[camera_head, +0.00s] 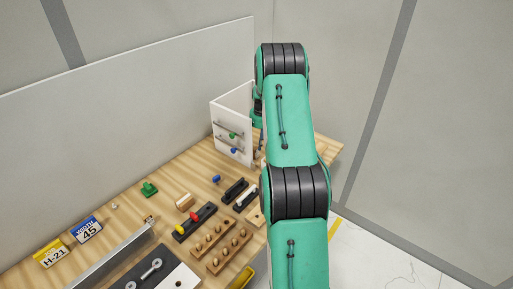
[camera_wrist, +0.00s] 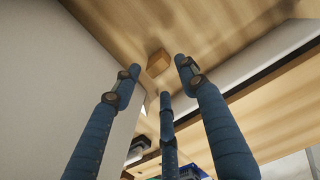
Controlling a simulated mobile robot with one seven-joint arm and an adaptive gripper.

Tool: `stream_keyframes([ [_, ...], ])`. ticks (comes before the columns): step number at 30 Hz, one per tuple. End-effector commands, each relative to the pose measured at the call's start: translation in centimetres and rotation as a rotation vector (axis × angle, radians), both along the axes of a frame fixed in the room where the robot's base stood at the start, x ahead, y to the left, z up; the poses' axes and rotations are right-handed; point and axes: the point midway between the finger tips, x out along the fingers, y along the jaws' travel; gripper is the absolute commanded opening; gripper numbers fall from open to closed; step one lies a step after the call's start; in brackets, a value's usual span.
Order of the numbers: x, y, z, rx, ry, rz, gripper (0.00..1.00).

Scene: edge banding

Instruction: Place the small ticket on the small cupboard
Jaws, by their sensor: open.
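Two small tickets lie at the table's left: a yellow one marked H-21 (camera_head: 50,253) and a blue and white one marked 45 (camera_head: 87,229). I cannot tell which is the small ticket. The small white cupboard (camera_head: 232,108) stands at the back of the table, with a green and a blue knob on its front. My arm partly hides its right side. My gripper (camera_wrist: 155,78) is open and empty in the wrist view, its blue fingers spread. A small wooden block (camera_wrist: 159,61) shows beyond the fingertips.
The wooden table (camera_head: 165,170) holds a green piece (camera_head: 149,189), a black holder with red and yellow knobs (camera_head: 194,222), peg racks (camera_head: 228,250) and a metal rail (camera_head: 115,255). A grey panel (camera_head: 120,110) stands behind. Bare tabletop lies before the cupboard.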

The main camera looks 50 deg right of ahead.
Motion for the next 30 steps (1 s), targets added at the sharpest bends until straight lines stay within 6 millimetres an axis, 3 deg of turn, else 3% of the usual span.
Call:
stream_keyframes([
  [6, -0.4, 0.0, 3.7, -0.001, -0.001, 0.000, 0.43],
  [12, -0.6, 0.0, 5.7, 0.000, 0.000, 0.000, 0.43],
  [30, -0.7, 0.0, 6.3, 0.000, 0.000, 0.000, 0.43],
])
